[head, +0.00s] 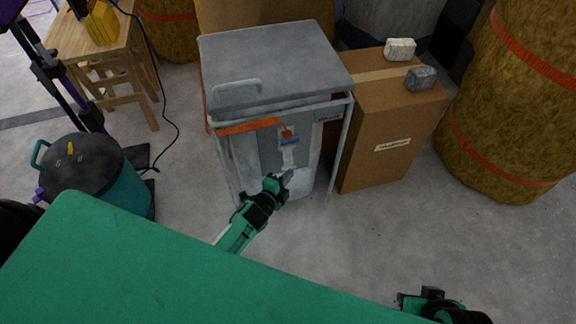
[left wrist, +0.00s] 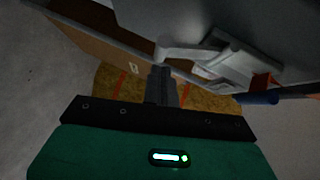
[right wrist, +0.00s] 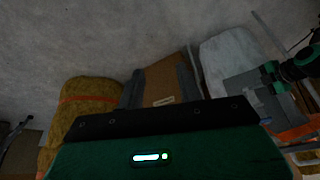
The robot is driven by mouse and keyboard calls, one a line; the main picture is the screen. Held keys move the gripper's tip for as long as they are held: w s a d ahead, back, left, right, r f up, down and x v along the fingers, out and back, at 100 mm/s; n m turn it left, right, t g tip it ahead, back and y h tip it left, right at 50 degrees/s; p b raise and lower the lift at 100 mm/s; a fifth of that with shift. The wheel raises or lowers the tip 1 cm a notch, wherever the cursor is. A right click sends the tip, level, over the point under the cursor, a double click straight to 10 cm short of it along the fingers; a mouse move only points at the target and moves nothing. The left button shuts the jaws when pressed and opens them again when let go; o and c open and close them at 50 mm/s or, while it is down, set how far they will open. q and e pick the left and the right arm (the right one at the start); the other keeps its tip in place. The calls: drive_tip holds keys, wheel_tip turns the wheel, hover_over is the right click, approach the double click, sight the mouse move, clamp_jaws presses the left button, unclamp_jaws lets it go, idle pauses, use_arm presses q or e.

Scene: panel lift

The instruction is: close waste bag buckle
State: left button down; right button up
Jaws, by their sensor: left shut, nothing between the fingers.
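The waste bag stand (head: 275,65) has a grey lid and a light frame with a grey bag. Whether the buckle is fastened is too small to tell. In the left wrist view, an orange part (left wrist: 261,80) and a blue part (left wrist: 258,97) show at the right. My left gripper (head: 285,177) is shut and empty, just below the white strap's lower end. My right gripper (right wrist: 160,85) is open, low at the right and away from the stand.
A cardboard box (head: 385,130) stands right of the stand, with two small blocks on top. A teal bin (head: 95,175) and a wooden stool (head: 105,60) are at the left. A yellow-brown roll (head: 520,110) stands at the right. The floor before the box is clear.

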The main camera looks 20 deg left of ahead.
use_arm(q)
drive_tip(key=shift+w+a+f+m+t+b, duration=0.35)
drive_tip(key=shift+f+m+t+b, duration=0.2)
drive_tip(key=shift+b, duration=1.3)
use_arm(e)
drive_tip(key=w+a+f+n+t+y, duration=0.1)
drive_tip(key=w+a+f+t+y, duration=0.1)
drive_tip(key=w+a+t, duration=0.3)
drive_tip(key=shift+a+t+y, duration=0.4)
drive_tip(key=shift+a+y, duration=0.4)
drive_tip(key=shift+a, duration=0.9)
use_arm(q)
drive_tip(key=shift+r, duration=0.1)
use_arm(e)
drive_tip(key=shift+w, duration=0.1)
drive_tip(key=shift+d, duration=0.1)
